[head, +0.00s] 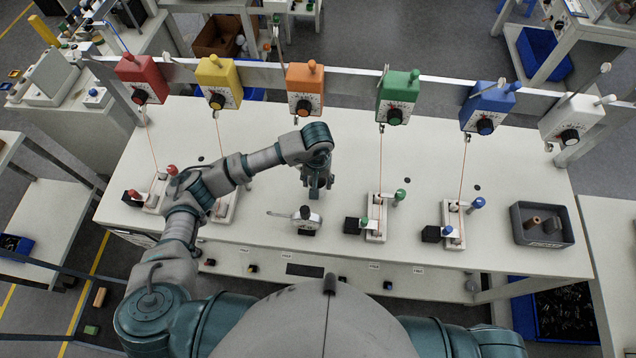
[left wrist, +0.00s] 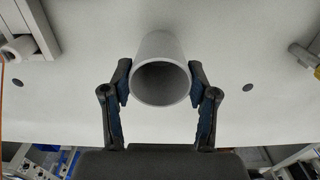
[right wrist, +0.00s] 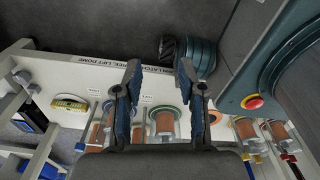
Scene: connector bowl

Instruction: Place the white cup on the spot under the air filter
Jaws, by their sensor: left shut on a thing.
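The white cup (left wrist: 160,48) is a plain hollow cylinder in the left wrist view, its open, dark end facing that camera. My left gripper (left wrist: 160,82) is shut on it, one finger on each side. In the head view my left gripper (head: 317,188) points down over the middle of the white table, below the orange box; I cannot make out the cup there. My right gripper (right wrist: 158,72) shows only in the right wrist view, fingers apart with nothing between them. I cannot tell which thing is the air filter.
The white table (head: 270,140) carries a small white device (head: 306,219) just in front of my left gripper. Red-knobbed, green-knobbed and blue-knobbed fixtures (head: 376,220) stand around it. A grey bin (head: 541,240) is at the right. Coloured boxes (head: 304,88) hang along the back rail.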

